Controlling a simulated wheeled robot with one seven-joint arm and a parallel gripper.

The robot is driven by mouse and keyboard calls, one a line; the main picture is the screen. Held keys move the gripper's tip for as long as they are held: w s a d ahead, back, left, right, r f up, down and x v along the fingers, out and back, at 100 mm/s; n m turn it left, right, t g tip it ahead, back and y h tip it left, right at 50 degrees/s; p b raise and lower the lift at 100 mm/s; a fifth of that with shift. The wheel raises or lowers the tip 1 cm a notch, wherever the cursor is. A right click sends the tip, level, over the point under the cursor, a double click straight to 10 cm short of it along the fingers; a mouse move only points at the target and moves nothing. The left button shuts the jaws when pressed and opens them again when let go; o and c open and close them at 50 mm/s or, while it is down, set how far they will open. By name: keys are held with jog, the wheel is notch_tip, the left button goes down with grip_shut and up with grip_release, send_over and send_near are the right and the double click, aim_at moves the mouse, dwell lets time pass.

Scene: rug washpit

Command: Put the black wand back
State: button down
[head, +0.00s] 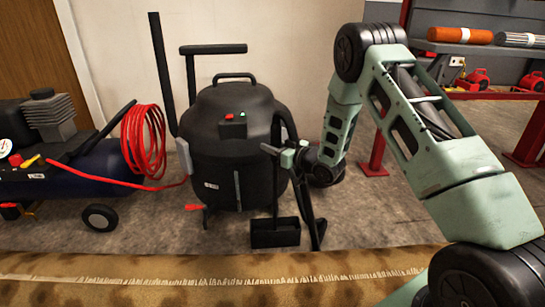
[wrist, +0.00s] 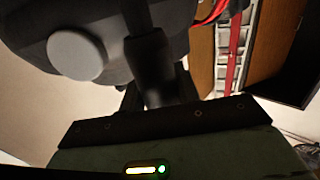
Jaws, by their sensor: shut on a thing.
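The black wand (head: 276,192) is upright in front of the right side of a black wet vacuum (head: 232,130) in the head view. It has a wide, box-like black floor head (head: 275,233) low by the floor; I cannot tell whether it touches. My gripper (head: 277,153) is shut on the wand's upper part, reaching in from the right. In the wrist view the dark wand (wrist: 150,60) runs between the fingers of my gripper (wrist: 157,98). A black hose (head: 303,190) hangs just right of the wand. A grey bracket (head: 184,157) is on the vacuum's left side.
A blue-tank compressor (head: 75,175) with a coiled red hose (head: 146,140) stands at left. A tall black pole (head: 161,70) rises beside the vacuum. A red-legged bench (head: 480,50) is at right. A fringed brown rug (head: 200,283) lies in front, with bare floor between.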

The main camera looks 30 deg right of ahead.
jog(key=shift+f+b, duration=0.3)
jog(key=shift+f, duration=0.9)
jog(key=shift+f, duration=0.15)
jog(key=c, duration=1)
grip_release()
jog(key=shift+s, duration=0.1)
jog(key=shift+p+v, duration=2.8)
jog(key=shift+v, duration=3.1)
